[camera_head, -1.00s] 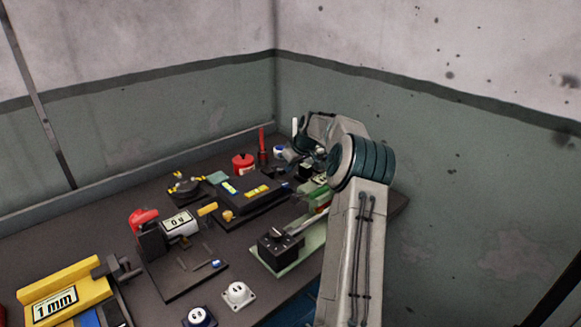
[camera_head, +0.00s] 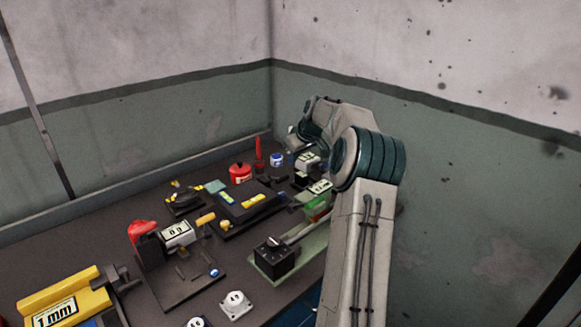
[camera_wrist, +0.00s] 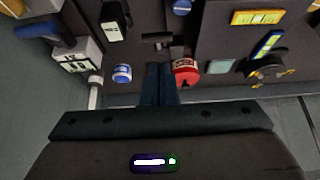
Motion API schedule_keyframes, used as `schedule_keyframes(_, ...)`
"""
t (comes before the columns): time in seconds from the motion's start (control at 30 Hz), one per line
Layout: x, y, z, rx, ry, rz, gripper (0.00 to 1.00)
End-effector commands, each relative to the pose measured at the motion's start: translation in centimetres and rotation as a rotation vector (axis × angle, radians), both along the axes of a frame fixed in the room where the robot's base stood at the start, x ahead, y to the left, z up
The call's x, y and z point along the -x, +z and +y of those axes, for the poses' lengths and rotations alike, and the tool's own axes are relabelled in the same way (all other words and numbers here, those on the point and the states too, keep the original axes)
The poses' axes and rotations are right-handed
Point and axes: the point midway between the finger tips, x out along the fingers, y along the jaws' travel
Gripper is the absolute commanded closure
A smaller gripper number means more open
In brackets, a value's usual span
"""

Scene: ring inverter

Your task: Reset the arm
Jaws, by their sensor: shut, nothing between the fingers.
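My arm rises at the right of the head view and bends over the far right part of the workbench (camera_head: 75,232). My gripper (camera_wrist: 158,70) shows in the wrist view with its two dark fingers together and nothing between them. It is above the bench, near a red round container (camera_wrist: 186,72) and a blue-and-white round container (camera_wrist: 122,73). In the head view the fingertips are not clear, as the gripper end is small and partly behind my arm.
A red stick (camera_head: 259,152) stands near the back wall. A black box on a green base (camera_head: 275,258), a grey-white display device (camera_head: 176,234), a yellow block marked 1 mm (camera_head: 62,300) and a white socket-like piece (camera_head: 236,304) lie on the bench. Walls close in behind and right.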

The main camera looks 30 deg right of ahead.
Motion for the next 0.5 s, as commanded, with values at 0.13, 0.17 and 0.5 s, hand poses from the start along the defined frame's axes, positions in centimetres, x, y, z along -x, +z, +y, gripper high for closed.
schedule_keyframes(0.13,1.9,2.5,-0.7,0.002,-0.007,0.000,1.00)
schedule_keyframes(0.17,2.1,2.9,-0.7,0.001,-0.008,-0.001,1.00)
schedule_keyframes(0.5,3.3,4.8,-0.8,0.000,-0.004,0.001,1.00)
